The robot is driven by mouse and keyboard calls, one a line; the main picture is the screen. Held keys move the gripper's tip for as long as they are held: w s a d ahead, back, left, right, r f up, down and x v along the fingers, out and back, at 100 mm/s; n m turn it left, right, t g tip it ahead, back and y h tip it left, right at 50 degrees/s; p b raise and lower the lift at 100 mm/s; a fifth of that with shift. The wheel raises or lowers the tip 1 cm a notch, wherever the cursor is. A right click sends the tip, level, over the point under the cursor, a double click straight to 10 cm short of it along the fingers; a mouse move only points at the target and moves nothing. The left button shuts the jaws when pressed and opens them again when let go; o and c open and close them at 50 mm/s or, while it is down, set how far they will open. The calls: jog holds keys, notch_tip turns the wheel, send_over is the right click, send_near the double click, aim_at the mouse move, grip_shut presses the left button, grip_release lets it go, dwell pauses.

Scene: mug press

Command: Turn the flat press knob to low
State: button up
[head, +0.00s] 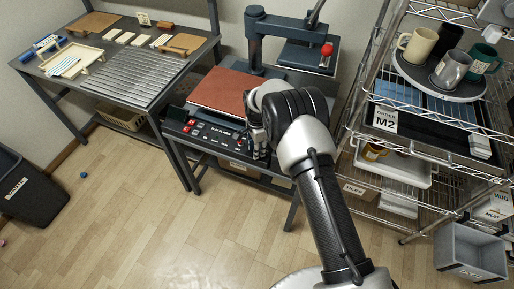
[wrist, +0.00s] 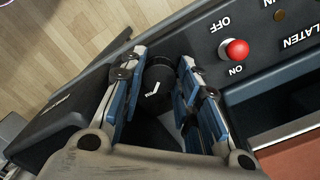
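In the wrist view a black knob (wrist: 158,74) with a short white mark stands at the end of the press's dark control panel (wrist: 254,78). The fingers of my gripper (wrist: 160,66) straddle the knob, one on each side. Their tips are close to its sides, and I cannot tell whether they touch it. In the head view my gripper (head: 259,143) reaches down at the right end of the control panel (head: 208,134) and hides the knob. The setting words around the knob are not readable.
A red button (wrist: 236,50) between OFF and ON labels sits beside the knob. The press has a red-brown platen (head: 221,91) and a raised arm with a red-tipped handle (head: 327,49). A wire rack (head: 372,100) with mugs stands close on the right.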

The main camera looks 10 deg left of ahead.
jog(key=c, duration=0.5)
jog(key=shift+n, duration=0.3)
jog(key=n+b, duration=0.1)
jog(key=n, duration=0.2)
jog(key=shift+n, duration=0.4)
jog(key=n+b, duration=0.1)
jog(key=n, duration=0.4)
jog(key=shift+d, duration=0.15)
jog(key=n, duration=0.5)
jog(key=shift+n, duration=0.4)
jog(key=n, duration=0.4)
jog(key=shift+d+n+b, duration=0.1)
jog(key=shift+n+b, duration=0.25)
jog(key=shift+n, duration=0.05)
